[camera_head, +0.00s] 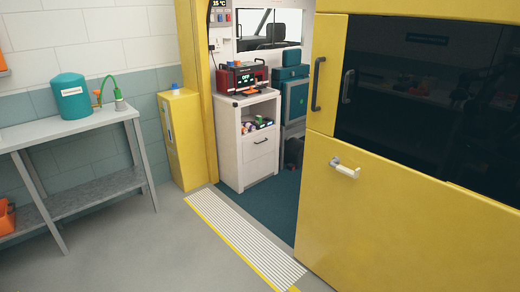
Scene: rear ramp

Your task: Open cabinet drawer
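A white cabinet (228,145) stands inside the yellow doorway, near the middle of the view. Its drawer (260,144) is on the front and looks closed, with a small dark handle (261,141). Above the drawer is an open shelf (258,125) holding several small items. A red and dark device with a green display (243,78) sits on the cabinet top. Neither of my grippers is in view.
A striped ramp (245,238) with yellow edging lies at the threshold. Yellow panels (390,225) with a protruding handle (345,169) block the right. A grey bench (65,133) and a yellow box (180,140) stand at left. The grey floor (150,250) is clear.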

